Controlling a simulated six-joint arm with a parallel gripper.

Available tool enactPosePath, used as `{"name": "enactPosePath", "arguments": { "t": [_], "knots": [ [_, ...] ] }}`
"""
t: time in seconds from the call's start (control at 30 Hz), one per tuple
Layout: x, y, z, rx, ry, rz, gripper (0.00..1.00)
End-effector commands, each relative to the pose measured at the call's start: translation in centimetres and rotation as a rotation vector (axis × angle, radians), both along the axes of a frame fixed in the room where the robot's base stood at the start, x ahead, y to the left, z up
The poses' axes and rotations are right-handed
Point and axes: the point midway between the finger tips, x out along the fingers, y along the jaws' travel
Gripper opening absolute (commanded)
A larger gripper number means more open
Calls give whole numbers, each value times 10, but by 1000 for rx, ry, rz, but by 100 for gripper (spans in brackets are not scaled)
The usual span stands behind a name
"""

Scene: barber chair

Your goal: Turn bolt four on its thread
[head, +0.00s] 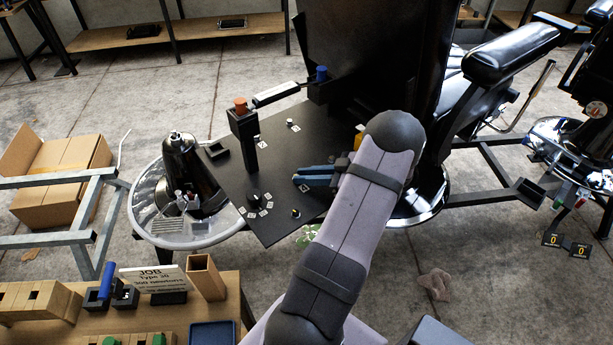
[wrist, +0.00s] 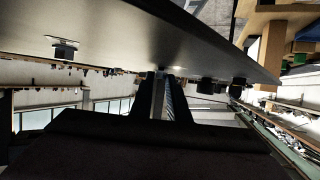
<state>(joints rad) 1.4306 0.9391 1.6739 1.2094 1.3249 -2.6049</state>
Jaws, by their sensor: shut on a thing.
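The dark bolt plate (head: 275,175) stands out at a slant in the middle of the head view. My gripper (head: 297,177) reaches over it from the right, its narrow blue-edged fingers shut close to the surface. In the wrist view my gripper (wrist: 164,78) has its fingertips against the plate (wrist: 120,35), with a small bright spot beside them. The bolt in the jaws is mostly hidden by the fingers. A small numbered tag (head: 304,188) lies beside the fingertips, its figure too small to read. Other bolts show at the plate's back (head: 290,122) and front (head: 296,212).
A black post with an orange top (head: 240,104) rises from the plate's left part. A blue-topped piece (head: 321,73) stands behind. The black chair (head: 380,60) bounds the back right. A bench with wooden blocks (head: 205,275) is at the front left.

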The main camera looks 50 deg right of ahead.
Motion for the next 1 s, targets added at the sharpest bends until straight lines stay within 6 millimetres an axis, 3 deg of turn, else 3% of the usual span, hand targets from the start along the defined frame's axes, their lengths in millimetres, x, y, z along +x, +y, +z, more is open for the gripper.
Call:
{"name": "enactPosePath", "arguments": {
  "t": [1.0],
  "knots": [
    [-1, 12, -8, -7, -4, -387, 0]
  ]
}}
